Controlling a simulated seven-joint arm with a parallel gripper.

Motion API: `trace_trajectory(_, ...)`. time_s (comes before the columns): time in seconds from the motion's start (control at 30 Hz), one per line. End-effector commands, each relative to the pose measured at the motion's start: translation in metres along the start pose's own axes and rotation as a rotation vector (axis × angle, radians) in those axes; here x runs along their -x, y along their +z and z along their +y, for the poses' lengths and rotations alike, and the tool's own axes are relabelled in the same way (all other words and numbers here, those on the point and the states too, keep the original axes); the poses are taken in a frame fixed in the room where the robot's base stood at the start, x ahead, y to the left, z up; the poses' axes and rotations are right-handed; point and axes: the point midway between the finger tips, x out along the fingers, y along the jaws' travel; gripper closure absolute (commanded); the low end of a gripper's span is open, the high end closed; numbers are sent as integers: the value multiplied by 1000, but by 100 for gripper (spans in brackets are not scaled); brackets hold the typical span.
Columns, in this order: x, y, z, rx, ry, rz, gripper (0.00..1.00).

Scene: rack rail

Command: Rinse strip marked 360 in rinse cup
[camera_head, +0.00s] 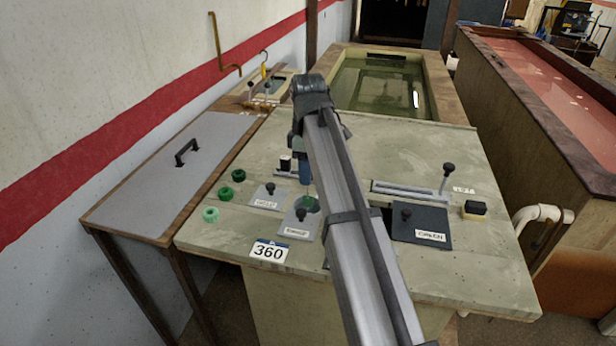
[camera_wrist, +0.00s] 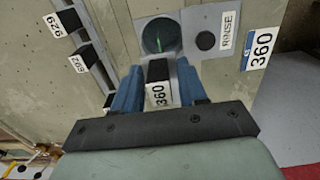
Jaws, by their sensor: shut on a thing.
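The strip marked 360 has a black grip block and a white label (camera_wrist: 158,94). My gripper (camera_wrist: 158,82) is shut on it, one blue finger on each side. The rinse cup (camera_wrist: 150,38) is a round opening just beyond the strip in the wrist view. A thin green streak shows inside it; I cannot tell whether this is the strip's lower end. Its grey RINSE plate with a black knob (camera_wrist: 206,41) lies beside the opening. In the head view my gripper (camera_head: 304,178) is low over the cup (camera_head: 307,204), and my arm hides part of this area.
Strips 929 (camera_wrist: 60,25) and 692 (camera_wrist: 83,62) stand in the bench in the wrist view. Green rings (camera_head: 225,193), a second lidded plate (camera_head: 267,196) and a dark hatch (camera_head: 420,226) are nearby. A 360 sign (camera_head: 269,251) is at the front edge. A liquid tank (camera_head: 380,85) lies behind.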

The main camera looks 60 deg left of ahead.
Motion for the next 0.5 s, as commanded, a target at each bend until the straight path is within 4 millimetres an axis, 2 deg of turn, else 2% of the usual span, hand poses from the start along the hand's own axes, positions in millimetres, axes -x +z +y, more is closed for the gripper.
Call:
trace_trajectory(0.3,29,0,-3,0,1,0,80)
trace_trajectory(0.5,40,0,-4,0,0,0,80)
